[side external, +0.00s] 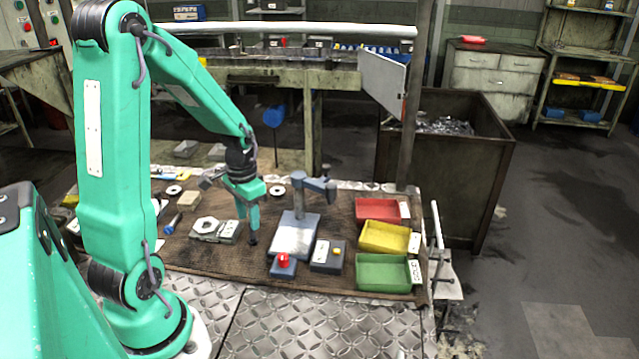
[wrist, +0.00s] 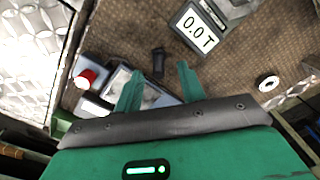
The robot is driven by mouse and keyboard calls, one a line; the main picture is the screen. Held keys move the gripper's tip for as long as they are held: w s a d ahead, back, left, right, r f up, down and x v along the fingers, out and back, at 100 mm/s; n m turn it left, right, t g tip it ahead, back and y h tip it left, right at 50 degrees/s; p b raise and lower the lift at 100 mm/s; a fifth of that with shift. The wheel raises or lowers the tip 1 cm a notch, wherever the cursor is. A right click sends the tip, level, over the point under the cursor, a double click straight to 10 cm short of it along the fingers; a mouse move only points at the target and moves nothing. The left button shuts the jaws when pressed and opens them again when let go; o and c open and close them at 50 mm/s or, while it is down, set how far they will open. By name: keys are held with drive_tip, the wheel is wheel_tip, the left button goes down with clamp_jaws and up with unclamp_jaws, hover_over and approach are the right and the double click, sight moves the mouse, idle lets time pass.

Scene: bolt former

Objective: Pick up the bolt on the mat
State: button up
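The bolt is a small dark piece in the wrist view (wrist: 158,62), on the brown mat (wrist: 225,75), just beyond the fingertips and in line with the gap between them. In the side view my gripper (side external: 249,222) points down over the mat (side external: 190,258), left of the grey press stand. A dark piece at its lower end (side external: 252,239) looks like the bolt; contact cannot be told.
A red button box (side external: 283,265) and the press stand (side external: 295,235) stand right of the gripper. Red (side external: 378,208), yellow (side external: 385,236) and green (side external: 383,272) trays are at the mat's right. A display reading 0.0 T (wrist: 199,27) and a white ring (wrist: 268,84) lie nearby.

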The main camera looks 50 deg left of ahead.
sight(253, 240)
drive_tip(key=shift+f, duration=0.2)
drive_tip(key=shift+w+d+f, duration=0.1)
drive_tip(key=shift+w+f, duration=0.05)
drive_tip(key=shift+f, duration=2.35)
clamp_jaws()
